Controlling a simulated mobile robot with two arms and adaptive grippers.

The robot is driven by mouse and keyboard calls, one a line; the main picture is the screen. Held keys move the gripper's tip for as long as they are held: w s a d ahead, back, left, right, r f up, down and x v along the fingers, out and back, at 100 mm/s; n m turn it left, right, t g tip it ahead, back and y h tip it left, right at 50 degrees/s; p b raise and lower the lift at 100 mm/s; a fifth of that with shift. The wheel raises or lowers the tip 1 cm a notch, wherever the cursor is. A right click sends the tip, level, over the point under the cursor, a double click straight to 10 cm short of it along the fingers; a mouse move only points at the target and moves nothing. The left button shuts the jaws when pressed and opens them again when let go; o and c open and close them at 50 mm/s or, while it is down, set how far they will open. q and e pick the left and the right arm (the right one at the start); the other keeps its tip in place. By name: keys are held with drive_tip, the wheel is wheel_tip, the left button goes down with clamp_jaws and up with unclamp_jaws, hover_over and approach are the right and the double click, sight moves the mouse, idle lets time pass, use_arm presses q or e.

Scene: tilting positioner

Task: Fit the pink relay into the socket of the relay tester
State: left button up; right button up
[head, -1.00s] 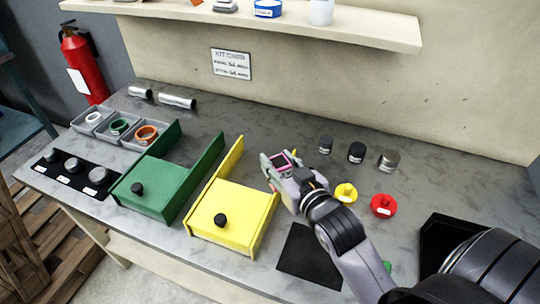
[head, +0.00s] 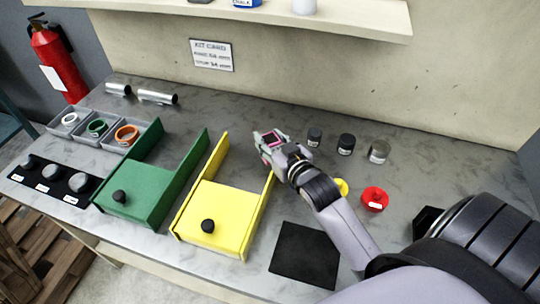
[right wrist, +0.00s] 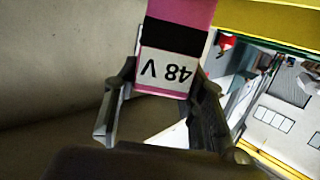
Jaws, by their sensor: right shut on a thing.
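The pink relay (head: 270,138) is in my right gripper (head: 267,140), just beyond the yellow fixture's upright side plate in the head view. In the right wrist view the relay (right wrist: 178,50) is pink with a black band and a white label reading "48 V", upside down in the picture. My right gripper (right wrist: 160,110) is shut on it. It appears raised above the bench, but the exact height is unclear. I cannot make out a relay tester or its socket for certain in either view. My left gripper is not in view.
A yellow fixture (head: 222,205) and a green fixture (head: 135,185), each with a black knob, stand left of my right arm. Small jars (head: 346,144) stand at the back right, near a red part (head: 374,199). A black mat (head: 305,255) lies in front.

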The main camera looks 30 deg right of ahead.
drive_tip(key=shift+f, duration=3.3)
drive_tip(key=shift+f, duration=0.15)
drive_tip(key=o, duration=1.3)
drive_tip(key=shift+c, duration=0.2)
